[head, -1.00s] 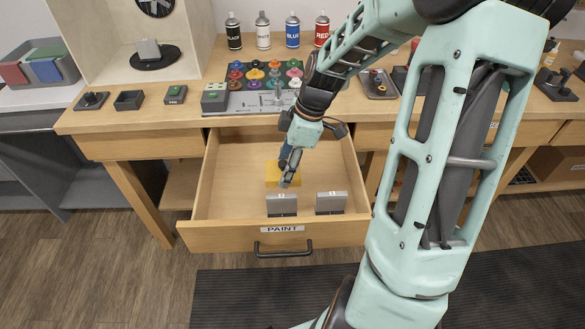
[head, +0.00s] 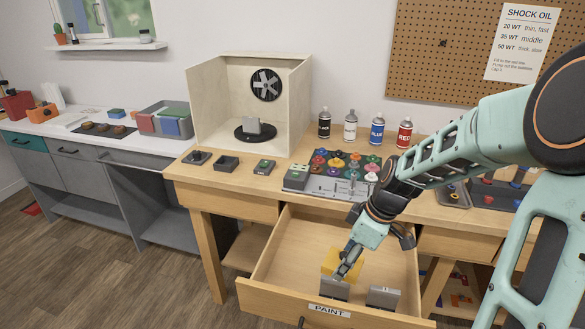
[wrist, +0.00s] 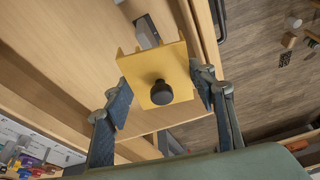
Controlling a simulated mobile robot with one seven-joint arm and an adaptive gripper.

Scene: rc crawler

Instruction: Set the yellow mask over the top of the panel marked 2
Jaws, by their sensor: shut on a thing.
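The yellow mask (head: 329,262) is over the open drawer in the head view, just behind the left grey panel. In the wrist view the mask (wrist: 180,70) is a yellow plate with bent edges and a black knob. My gripper (head: 343,272) points down into the drawer and is shut on the mask, with one finger on each side in the wrist view (wrist: 163,92). The left panel (head: 335,290) and right panel (head: 383,297) stand near the drawer front; their markings are unreadable now. A grey panel (wrist: 146,32) shows partly beyond the mask in the wrist view.
The open drawer (head: 285,255) has a PAINT label (head: 329,311) and bare floor at left. Spray cans (head: 350,124) and a tray of coloured knobs (head: 335,165) stand on the bench.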

